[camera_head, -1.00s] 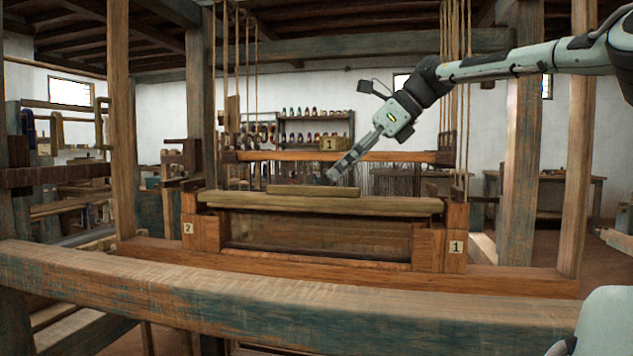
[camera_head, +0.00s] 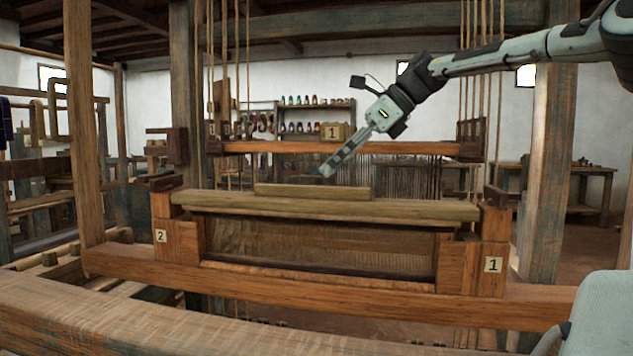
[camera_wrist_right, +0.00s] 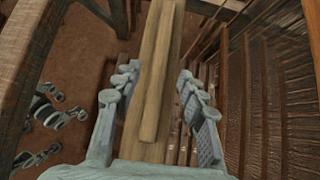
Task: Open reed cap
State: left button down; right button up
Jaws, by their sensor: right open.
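The reed cap (camera_head: 420,208) is a long pale wooden bar lying along the top of the reed frame. A shorter raised strip (camera_head: 312,191) runs along its middle. The woven reed panel (camera_head: 320,245) shows below it. My right gripper (camera_head: 326,171) is just above the strip in the head view. In the right wrist view, the open fingers of my right gripper (camera_wrist_right: 157,76) appear on either side of the pale strip (camera_wrist_right: 158,60), with gaps showing. I cannot tell how far above it they are. My left gripper is not in view.
Wooden end blocks marked 2 (camera_head: 176,240) and 1 (camera_head: 478,265) flank the reed. A thick front beam (camera_head: 200,320) crosses the foreground. Ropes (camera_head: 477,90) hang near my right arm, and loom posts (camera_head: 86,130) stand at the sides.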

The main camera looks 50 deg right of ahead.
aim_at(312, 186)
jog(key=x, duration=0.5)
jog(key=shift+w+a+f, duration=0.15)
jog(key=shift+w+f, duration=0.05)
jog(key=shift+f, duration=0.1)
jog(key=c, duration=0.9)
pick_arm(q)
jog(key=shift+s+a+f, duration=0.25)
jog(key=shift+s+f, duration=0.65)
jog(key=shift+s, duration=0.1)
pick_arm(e)
jog(key=shift+w, duration=0.1)
grip_shut()
